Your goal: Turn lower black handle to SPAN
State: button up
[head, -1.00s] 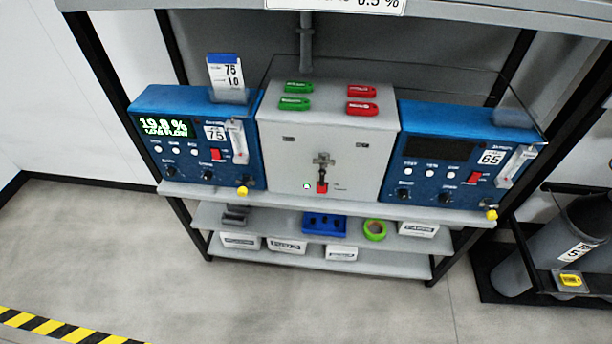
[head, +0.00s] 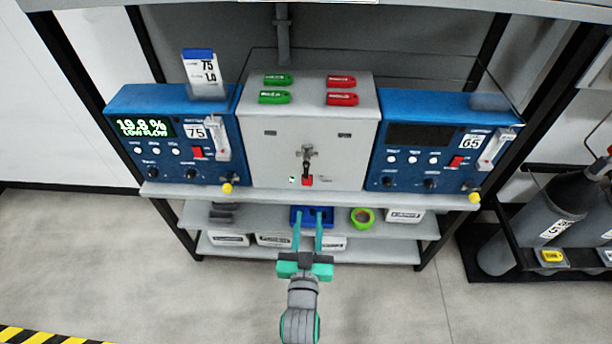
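A grey box (head: 270,160) stands on the upper shelf between two blue analysers. Low on its front is a metal fitting (head: 307,153) with a small black handle (head: 307,168) pointing down and a red part (head: 307,180) just below. The lettering beside it, including any SPAN mark, is too small to read. Small dark knobs also sit low on both analysers; I cannot tell from the picture which one the task names. My gripper (head: 308,212) is open and empty, its two teal fingers pointing toward the shelf, below the black handle and apart from it.
The left analyser (head: 115,155) is lit and reads 19.8 % LOW FLOW. The right analyser (head: 385,165) has a dark display. Green and red tags lie on the box top. The shelf edge (head: 400,200) juts out below the box. Gas cylinders (head: 540,215) stand at right. Floor in front is clear.

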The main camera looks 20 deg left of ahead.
aim_at(306, 172)
jog(key=x, duration=0.4)
jog(key=a+r+x, duration=0.1)
jog(key=x, duration=0.4)
jog(key=r+x, duration=0.1)
jog(key=x, duration=0.4)
jog(key=shift+s+a+r, duration=0.15)
jog(key=shift+a+r, duration=0.05)
jog(key=shift+a, duration=0.15)
grip_shut()
